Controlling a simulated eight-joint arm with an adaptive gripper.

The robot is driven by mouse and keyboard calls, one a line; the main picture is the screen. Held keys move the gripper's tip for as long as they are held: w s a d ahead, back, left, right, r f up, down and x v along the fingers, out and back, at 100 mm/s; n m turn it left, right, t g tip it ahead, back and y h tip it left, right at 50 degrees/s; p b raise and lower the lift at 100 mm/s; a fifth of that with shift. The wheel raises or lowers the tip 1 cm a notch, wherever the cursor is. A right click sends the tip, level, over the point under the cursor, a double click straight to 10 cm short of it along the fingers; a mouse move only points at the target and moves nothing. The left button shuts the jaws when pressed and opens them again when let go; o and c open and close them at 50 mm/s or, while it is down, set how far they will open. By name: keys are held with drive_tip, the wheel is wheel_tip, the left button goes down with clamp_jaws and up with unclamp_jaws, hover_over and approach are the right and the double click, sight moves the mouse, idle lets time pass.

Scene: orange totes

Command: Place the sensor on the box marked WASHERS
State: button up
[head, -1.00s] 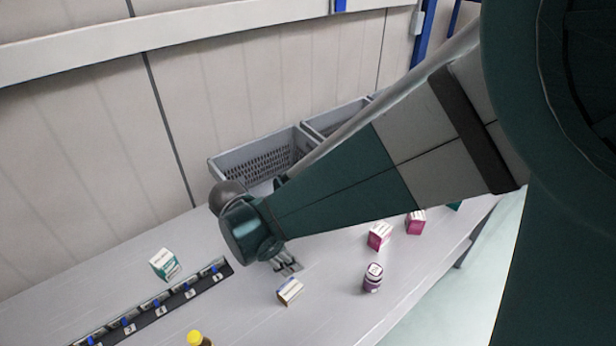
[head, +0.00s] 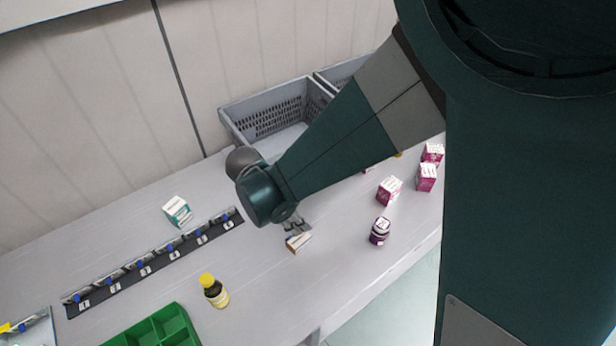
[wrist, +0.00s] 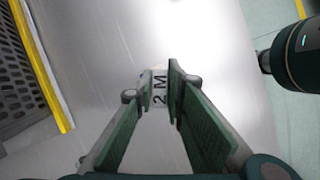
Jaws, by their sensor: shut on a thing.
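My gripper (head: 297,225) is low over the grey table, at the end of my arm. In the wrist view its green-padded fingers (wrist: 160,72) are close together on a small white box (wrist: 159,90) with dark letters that look like "2 M". In the head view this small white and brown box (head: 298,242) shows just below the fingertips; I cannot tell whether it touches the table. I see nothing I can identify as a sensor, and no label reading WASHERS is legible. A white and teal box (head: 177,211) stands behind a black numbered strip (head: 165,262).
Pink and white boxes (head: 389,191) and a purple bottle (head: 380,231) stand to the right. A yellow-capped bottle (head: 214,291) and a green divided tray (head: 150,335) are at the front. A grey crate (head: 262,108) stands at the back. Bare table lies around the gripper.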

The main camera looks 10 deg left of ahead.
drive_tip(key=shift+f, duration=1.95)
drive_tip(key=shift+f+b, duration=0.2)
drive_tip(key=shift+b, duration=0.15)
drive_tip(key=o, duration=0.9)
drive_tip(key=shift+r+p, duration=0.25)
drive_tip(key=shift+p, duration=0.05)
drive_tip(key=shift+v, duration=5.95)
